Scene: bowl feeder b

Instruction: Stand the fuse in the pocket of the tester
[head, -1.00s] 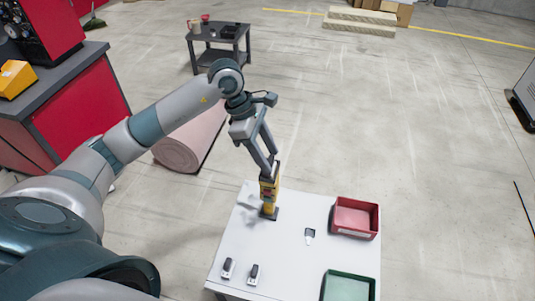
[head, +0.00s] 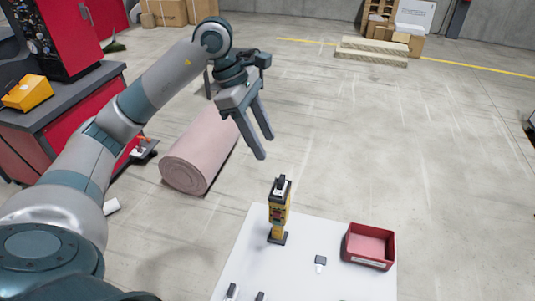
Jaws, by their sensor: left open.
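The tester (head: 278,217) is a yellow and dark upright device standing on the white table. A small dark piece with a pale face, which looks like the fuse (head: 281,186), stands upright at the tester's top. Its lower end is hidden, so I cannot tell how deep it sits in the pocket. My left gripper (head: 265,148) is open and empty, above and slightly left of the tester, clear of it and of the fuse. My right gripper is not in view.
Small dark-and-pale pieces lie on the white table (head: 330,285): one (head: 320,262) right of the tester, two at the front left. A red bin (head: 369,246) stands at the right edge. A pink roll (head: 200,152) lies on the floor beyond.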

